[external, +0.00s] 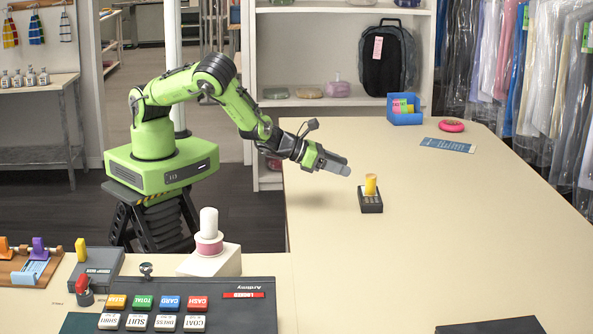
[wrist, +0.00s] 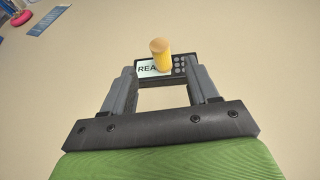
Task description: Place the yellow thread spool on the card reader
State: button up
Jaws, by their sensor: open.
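The yellow thread spool (external: 371,184) stands upright on the card reader (external: 371,203), a small dark device on the long counter. In the wrist view the spool (wrist: 160,55) stands on the reader (wrist: 147,70), whose light label and keypad show on either side of it. My gripper (external: 346,168) is to the left of the spool in the external view, a little above the counter and apart from it. In the wrist view my gripper (wrist: 162,80) is open, its two fingers apart with nothing between them, and the spool and reader lie beyond the fingertips.
A blue bin (external: 405,118) with cards, a pink round object (external: 451,126) and a blue sheet (external: 447,145) lie farther back on the counter. A pink spool (external: 209,243) sits on a white block in front. The counter around the reader is clear.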

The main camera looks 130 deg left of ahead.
jog(key=v, duration=0.3)
jog(key=shift+s+d+r, duration=0.1)
jog(key=shift+s+d, duration=0.05)
jog(key=shift+s, duration=0.05)
jog(key=s+d+r+n+g+h, duration=0.1)
jog(key=s+d+r+n+h, duration=0.25)
jog(key=d+r+n, duration=0.5)
jog(key=s+d+r+n+g+h, duration=0.25)
jog(key=s+d+r+n, duration=0.3)
jog(key=n, duration=0.55)
jog(key=s+d+r+n+h+b, duration=0.1)
jog(key=s+d+r+n, duration=0.1)
jog(key=s+d, duration=0.4)
jog(key=s+d+r+n+h+b, duration=0.1)
jog(key=s+d+n, duration=0.4)
jog(key=s, duration=0.7)
jog(key=shift+s+d+r+h+b, duration=0.2)
jog(key=shift+d+r+h+b, duration=0.1)
jog(key=shift+d+r+h, duration=0.5)
